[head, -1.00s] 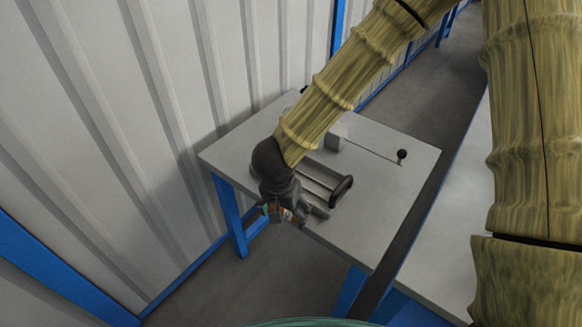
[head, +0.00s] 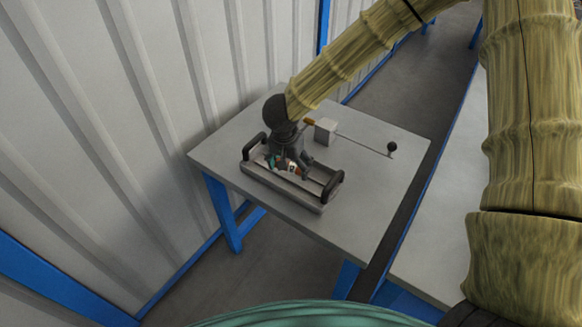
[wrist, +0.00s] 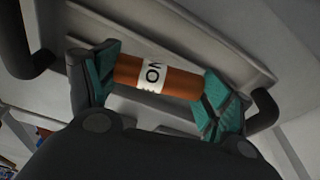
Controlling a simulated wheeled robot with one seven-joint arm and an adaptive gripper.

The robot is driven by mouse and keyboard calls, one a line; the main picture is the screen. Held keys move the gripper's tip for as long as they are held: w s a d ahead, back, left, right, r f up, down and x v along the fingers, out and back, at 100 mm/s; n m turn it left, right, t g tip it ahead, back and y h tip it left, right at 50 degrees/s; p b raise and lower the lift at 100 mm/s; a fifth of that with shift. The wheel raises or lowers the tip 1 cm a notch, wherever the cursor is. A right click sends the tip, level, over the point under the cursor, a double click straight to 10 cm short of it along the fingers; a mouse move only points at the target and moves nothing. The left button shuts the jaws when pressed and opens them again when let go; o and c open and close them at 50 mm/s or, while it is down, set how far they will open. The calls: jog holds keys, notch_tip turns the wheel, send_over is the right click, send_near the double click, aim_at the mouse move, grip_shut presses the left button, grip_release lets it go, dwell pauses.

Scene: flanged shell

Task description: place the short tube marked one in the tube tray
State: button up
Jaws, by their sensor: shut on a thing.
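The short tube (wrist: 158,77) is copper-orange with a white label around its middle; only part of the lettering shows. My gripper (wrist: 160,80) is shut on it, one teal-padded finger at each end. In the head view my gripper (head: 286,166) is over the tube tray (head: 276,188), a grey open tray with a black handle at each end. The tray also shows behind the tube in the wrist view (wrist: 170,38). The tube appears low, at or just above the tray's inside; I cannot tell whether it touches the bottom.
The tray stands on a light grey table (head: 385,190) with blue legs. Behind it are a pale block (head: 325,131) and a thin rod with a black ball (head: 391,147) and an orange end. A corrugated wall (head: 110,120) stands close on the left. The table's right side is clear.

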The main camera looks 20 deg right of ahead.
aim_at(292, 175)
jog(key=shift+w+d, duration=0.35)
jog(key=shift+w, duration=0.25)
notch_tip(292, 175, down, 4)
jog(key=shift+w+r, duration=0.1)
jog(key=shift+r, duration=0.1)
jog(key=shift+c, duration=0.6)
jog(key=o, duration=1.3)
jog(key=shift+d, duration=0.1)
jog(key=shift+r, duration=0.1)
jog(key=r, duration=0.4)
jog(key=s+a+r, duration=0.1)
jog(key=r, duration=0.2)
jog(key=s+r, duration=0.1)
jog(key=r, duration=0.3)
jog(key=shift+a+r, duration=0.3)
jog(key=shift+a, duration=0.05)
